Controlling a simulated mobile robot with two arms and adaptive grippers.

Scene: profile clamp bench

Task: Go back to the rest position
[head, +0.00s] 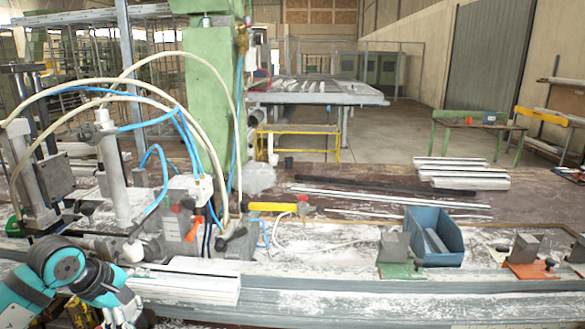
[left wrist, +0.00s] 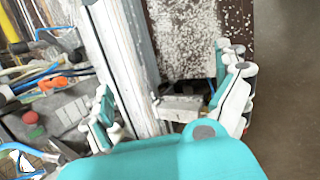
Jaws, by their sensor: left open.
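My left gripper (left wrist: 168,75) is open, with its white and teal fingers spread wide in the left wrist view. A long white profile (left wrist: 122,60) runs beneath the space between the fingers; I cannot tell how far below it lies. In the head view my left arm comes in at the lower left, and the gripper (head: 122,316) is partly cut off by the bottom edge. It is close to the white profile stack (head: 190,284) at the front of the bench. My right gripper does not show.
A clamp machine with hoses and a green column (head: 212,100) stands at the left. A blue bin (head: 433,240), a clamp on a green plate (head: 402,270) and one on an orange plate (head: 531,270) stand to the right. More profiles (head: 462,180) lie behind.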

